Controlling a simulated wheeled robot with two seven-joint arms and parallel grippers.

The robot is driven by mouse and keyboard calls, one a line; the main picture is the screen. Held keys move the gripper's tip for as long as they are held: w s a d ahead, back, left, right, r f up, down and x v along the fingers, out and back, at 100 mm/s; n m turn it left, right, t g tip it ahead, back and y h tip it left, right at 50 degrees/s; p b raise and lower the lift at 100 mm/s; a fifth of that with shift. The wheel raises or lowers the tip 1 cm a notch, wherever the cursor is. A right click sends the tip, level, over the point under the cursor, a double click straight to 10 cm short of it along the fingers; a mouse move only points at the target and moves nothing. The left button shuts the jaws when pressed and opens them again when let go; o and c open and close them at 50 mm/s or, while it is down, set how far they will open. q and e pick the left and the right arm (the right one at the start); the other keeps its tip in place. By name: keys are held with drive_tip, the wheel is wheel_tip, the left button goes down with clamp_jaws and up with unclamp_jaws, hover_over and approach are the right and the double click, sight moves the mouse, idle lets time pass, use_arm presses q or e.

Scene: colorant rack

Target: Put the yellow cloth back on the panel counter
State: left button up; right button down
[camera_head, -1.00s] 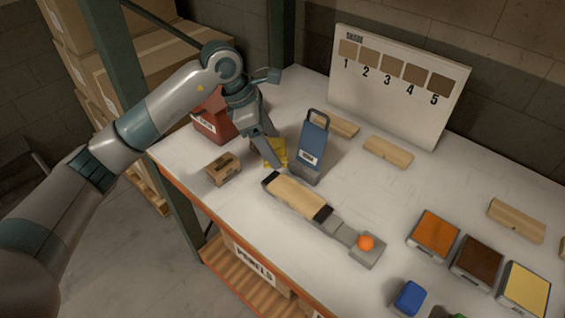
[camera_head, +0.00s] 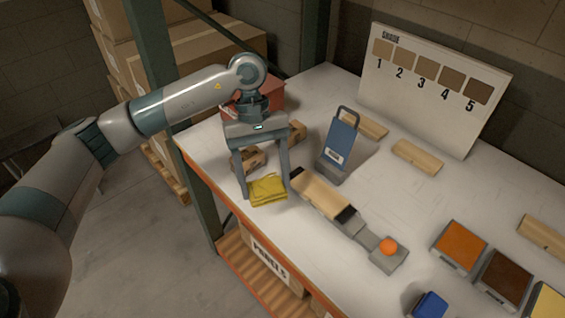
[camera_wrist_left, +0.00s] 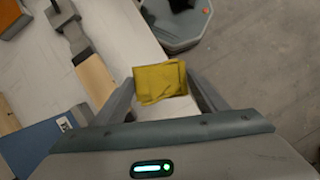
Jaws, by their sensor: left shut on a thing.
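The yellow cloth (camera_head: 268,190), folded and flat, is between the fingertips of my left gripper (camera_head: 264,182) in the head view. The gripper is shut on it, pointing down, near the front left edge of the white counter (camera_head: 400,208). The left wrist view shows the cloth (camera_wrist_left: 160,82) between the two fingers, with white counter and grey floor beyond it. I cannot tell whether the cloth touches the counter or hangs just above it. My right gripper is not in view.
A blue handled device (camera_head: 340,142) and a sanding-like tool with a wooden block (camera_head: 320,194) stand right of the gripper. Small wooden blocks (camera_head: 297,132) and a red box (camera_head: 268,92) are behind it.

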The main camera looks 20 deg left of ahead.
use_arm(q)
drive_tip(key=s+a+m+y, duration=0.2)
drive_tip(key=s+a+m, duration=0.2)
drive_tip(key=s+m, duration=0.1)
drive_tip(key=shift+s+f+m+g+y+b, duration=0.35)
drive_tip(key=shift+f+m+g, duration=0.1)
drive_tip(key=shift+m, duration=0.45)
drive_tip(key=shift+d, duration=0.1)
